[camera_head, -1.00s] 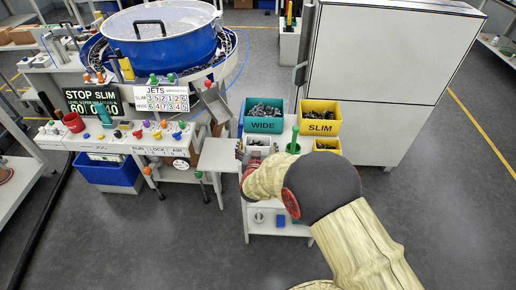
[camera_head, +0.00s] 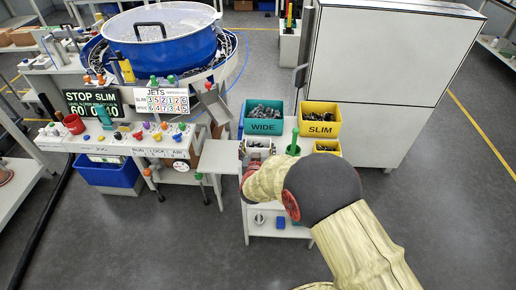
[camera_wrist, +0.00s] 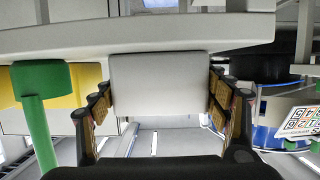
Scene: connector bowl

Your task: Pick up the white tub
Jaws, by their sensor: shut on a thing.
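The white tub (camera_wrist: 160,82) fills the space between the two fingers in the wrist view. In the head view the white tub (camera_head: 258,142) shows dark parts inside, at the left of the small table's top, in front of the teal WIDE bin. My gripper (camera_wrist: 161,100) is shut on the tub, one finger pad on each side. In the head view my gripper (camera_head: 257,152) is partly hidden by my own arm. I cannot tell whether the tub's base is clear of the table.
The teal WIDE bin (camera_head: 264,127) and yellow SLIM bin (camera_head: 319,129) stand behind. A green funnel-like post (camera_head: 294,141) stands just right of the tub, with a small yellow tub (camera_head: 327,146) beyond. A white side shelf (camera_head: 219,157) lies to the left.

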